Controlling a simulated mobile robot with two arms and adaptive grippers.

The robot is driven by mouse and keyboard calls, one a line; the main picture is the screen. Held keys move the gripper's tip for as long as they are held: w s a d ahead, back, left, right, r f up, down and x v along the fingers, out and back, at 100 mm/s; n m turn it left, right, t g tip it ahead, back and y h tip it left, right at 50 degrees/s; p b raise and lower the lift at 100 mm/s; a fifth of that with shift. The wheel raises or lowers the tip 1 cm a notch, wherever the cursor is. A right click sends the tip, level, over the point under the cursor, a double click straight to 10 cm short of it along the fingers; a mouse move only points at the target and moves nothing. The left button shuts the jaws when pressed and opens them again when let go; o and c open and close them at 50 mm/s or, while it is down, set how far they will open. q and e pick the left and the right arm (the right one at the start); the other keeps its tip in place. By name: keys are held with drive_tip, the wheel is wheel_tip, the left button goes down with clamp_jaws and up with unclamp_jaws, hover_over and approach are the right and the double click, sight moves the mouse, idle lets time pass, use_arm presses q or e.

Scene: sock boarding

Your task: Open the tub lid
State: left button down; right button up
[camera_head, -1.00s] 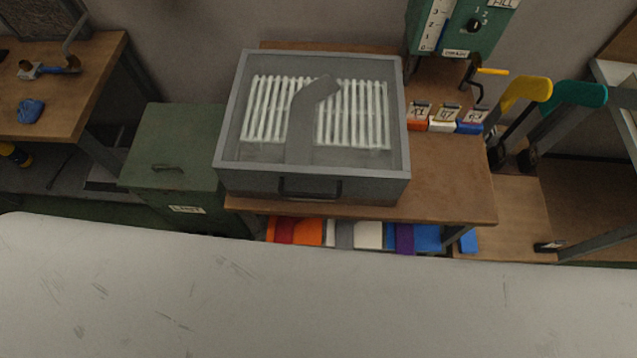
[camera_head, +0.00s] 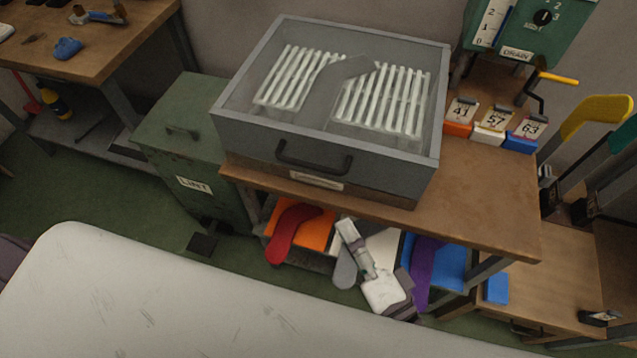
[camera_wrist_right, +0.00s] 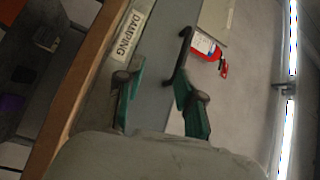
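The tub (camera_head: 380,185) is a grey box on a wooden bench, with a clear-topped lid (camera_head: 232,95) lying shut on it. White slats and a grey bent shape show through the lid. A dark bar handle (camera_head: 312,158) is on the front, above a pale label. My right gripper (camera_head: 348,232) is in front of the bench, below the handle; its fingers are hard to make out there. In the right wrist view my right gripper (camera_wrist_right: 150,82) is open and empty, with green fingers, near the DAMPING label (camera_wrist_right: 130,35) and the dark handle (camera_wrist_right: 181,55). My left gripper is out of view.
A green LINT bin (camera_head: 188,145) stands left of the bench (camera_head: 480,205). Numbered blocks (camera_head: 492,125) and a crank (camera_head: 550,78) are right of the tub. Colored sock shapes (camera_head: 290,232) lie on the lower shelf. A pale padded surface (camera_head: 140,300) fills the front.

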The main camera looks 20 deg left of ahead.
sight(309, 163)
drive_tip(key=shift+m+y, duration=0.4)
drive_tip(key=shift+y, duration=0.1)
drive_tip(key=w+a+r+p, duration=0.1)
drive_tip(key=w+a, duration=0.2)
drive_tip(key=w+a+r, duration=0.2)
drive_tip(key=w+a, duration=0.1)
drive_tip(key=w+a+r+p, duration=0.1)
drive_tip(key=w+a+r, duration=0.1)
drive_tip(key=a, duration=0.1)
drive_tip(key=shift+w+a+p, duration=0.25)
drive_tip(key=shift+w+p, duration=0.05)
drive_tip(key=shift+w, duration=0.1)
clamp_jaws()
